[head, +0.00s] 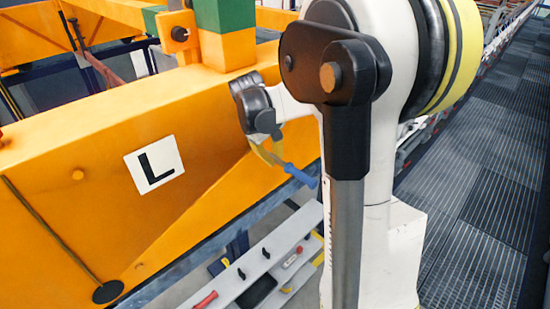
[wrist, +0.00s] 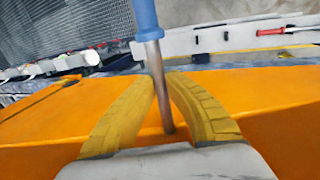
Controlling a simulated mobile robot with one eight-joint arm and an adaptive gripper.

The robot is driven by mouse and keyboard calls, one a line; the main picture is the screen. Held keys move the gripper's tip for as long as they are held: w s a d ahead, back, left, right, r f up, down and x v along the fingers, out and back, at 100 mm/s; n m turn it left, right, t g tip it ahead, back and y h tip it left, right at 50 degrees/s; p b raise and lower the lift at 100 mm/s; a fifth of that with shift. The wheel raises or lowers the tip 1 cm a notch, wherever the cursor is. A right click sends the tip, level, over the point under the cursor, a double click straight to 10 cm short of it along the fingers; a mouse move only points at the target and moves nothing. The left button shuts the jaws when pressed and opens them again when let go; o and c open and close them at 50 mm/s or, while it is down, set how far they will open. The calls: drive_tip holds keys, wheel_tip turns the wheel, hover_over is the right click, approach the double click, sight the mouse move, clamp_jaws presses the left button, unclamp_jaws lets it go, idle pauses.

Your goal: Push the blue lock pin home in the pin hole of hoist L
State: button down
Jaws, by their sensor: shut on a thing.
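The orange beam of hoist L (head: 100,200) bears a white plate with a black L (head: 154,164). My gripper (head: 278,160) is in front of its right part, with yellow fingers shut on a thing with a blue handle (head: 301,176). It looks like the blue lock pin. In the wrist view, its blue handle (wrist: 145,15) is beyond the fingertips of my gripper (wrist: 160,82), and its metal shaft (wrist: 162,95) runs between the fingers toward the palm. An orange surface lies behind the fingers. I cannot make out the pin hole for certain.
A dark round fitting (head: 180,34) sits on an orange block beside a green post (head: 224,12). Below the beam is a grey shelf (head: 228,285) with a red-handled tool (head: 205,299). A grated walkway (head: 480,170) runs along the right.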

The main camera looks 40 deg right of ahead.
drive_tip(key=shift+w+a, duration=0.15)
drive_tip(key=shift+w, duration=1.85)
drive_tip(key=c, duration=1.5)
unclamp_jaws()
wheel_tip(320, 180, up, 10)
drive_tip(key=shift+r, duration=0.1)
